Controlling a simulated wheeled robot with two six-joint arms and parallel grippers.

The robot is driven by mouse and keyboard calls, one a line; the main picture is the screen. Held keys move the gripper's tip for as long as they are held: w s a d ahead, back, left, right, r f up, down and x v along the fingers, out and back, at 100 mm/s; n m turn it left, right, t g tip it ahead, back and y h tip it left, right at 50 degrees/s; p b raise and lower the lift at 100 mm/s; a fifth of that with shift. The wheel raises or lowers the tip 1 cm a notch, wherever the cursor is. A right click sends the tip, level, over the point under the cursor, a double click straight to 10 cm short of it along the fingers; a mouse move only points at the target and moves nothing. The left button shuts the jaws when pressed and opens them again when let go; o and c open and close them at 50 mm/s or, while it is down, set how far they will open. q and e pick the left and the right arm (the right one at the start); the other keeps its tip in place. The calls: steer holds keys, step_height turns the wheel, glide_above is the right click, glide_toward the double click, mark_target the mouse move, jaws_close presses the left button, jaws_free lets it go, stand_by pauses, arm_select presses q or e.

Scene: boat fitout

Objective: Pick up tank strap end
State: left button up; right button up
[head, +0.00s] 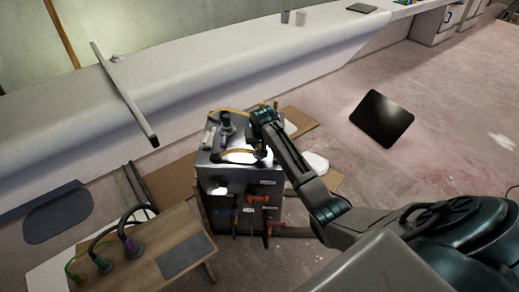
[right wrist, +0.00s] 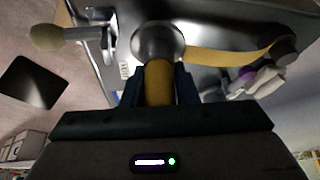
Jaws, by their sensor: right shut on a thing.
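The tank strap is a yellow-orange band; it shows in the right wrist view (right wrist: 225,57) and on the grey box-shaped tank (head: 200,165) in the head view. My right gripper (right wrist: 159,85) is shut on the tank strap end, which stands between its two dark fingers in the wrist view. From there the band runs behind a round metal part (right wrist: 157,40) and off to the right. In the head view my right gripper (head: 262,142) is over the right side of the tank top, and its fingertips are hard to make out. My left gripper is not in view.
A wooden bench (head: 150,250) with hoses and fittings stands at the front left. Red and blue valves (head: 254,198) are on the tank's front. A long white ledge (head: 200,75) runs behind. A dark panel (head: 382,118) lies on open floor at the right.

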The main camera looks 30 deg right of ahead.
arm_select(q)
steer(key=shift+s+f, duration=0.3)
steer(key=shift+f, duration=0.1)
arm_select(e)
steer(key=s+a, duration=0.2)
steer(key=s, duration=0.5)
steer(key=s+a+r, duration=0.1)
steer(key=s+a, duration=0.1)
steer(key=s, duration=0.5)
steer(key=shift+s+a, duration=0.35)
steer(key=shift+a, duration=0.05)
